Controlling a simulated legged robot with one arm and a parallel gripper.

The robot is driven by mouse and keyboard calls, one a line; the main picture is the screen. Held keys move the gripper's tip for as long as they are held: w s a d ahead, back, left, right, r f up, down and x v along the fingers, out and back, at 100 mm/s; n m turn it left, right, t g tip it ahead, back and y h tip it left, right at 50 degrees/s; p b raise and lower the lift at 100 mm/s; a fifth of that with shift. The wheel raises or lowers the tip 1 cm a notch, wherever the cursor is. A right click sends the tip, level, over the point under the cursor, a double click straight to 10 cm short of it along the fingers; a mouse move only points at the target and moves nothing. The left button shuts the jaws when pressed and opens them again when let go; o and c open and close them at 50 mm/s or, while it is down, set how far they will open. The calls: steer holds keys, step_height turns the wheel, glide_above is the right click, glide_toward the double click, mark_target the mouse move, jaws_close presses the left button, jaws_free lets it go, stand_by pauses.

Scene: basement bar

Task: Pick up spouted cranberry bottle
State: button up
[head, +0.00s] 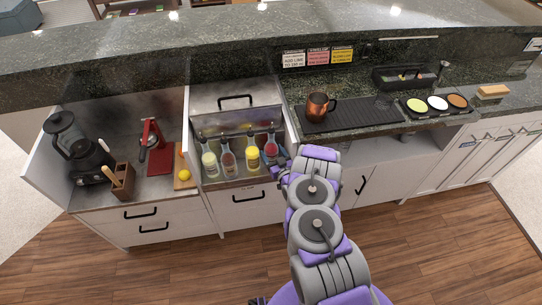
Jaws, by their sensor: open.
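The spouted cranberry bottle seems to be the bottle with dark red contents (271,149). It stands upright at the right end of a row of spouted bottles in the open well of the counter. My gripper (279,170) is at the end of my purple and grey arm, just in front of and below the red bottle. It is small and dark in this view, open, with nothing seen in it. The lower part of the red bottle is partly hidden near the gripper, and I cannot tell whether they touch.
A yellow bottle (253,158), a pinkish bottle (227,160) and a pale green bottle (209,162) stand left of the red one. The well's raised lid (236,97) is behind them.

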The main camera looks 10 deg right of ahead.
mark_target(273, 148)
steer(key=shift+x, duration=0.85)
steer(key=c, duration=1.1)
steer(key=shift+c, duration=0.2)
steer(key=shift+r, duration=0.5)
step_height(273, 148, up, 3)
steer(key=shift+s+r+p, duration=0.1)
steer(key=shift+p, duration=0.8)
steer(key=s+a+p, duration=0.3)
steer(key=s+p, duration=0.1)
steer(key=s, duration=1.1)
steer(key=shift+s+r+p, duration=0.15)
steer(key=shift+r+p, duration=0.15)
steer(key=shift+r, duration=0.1)
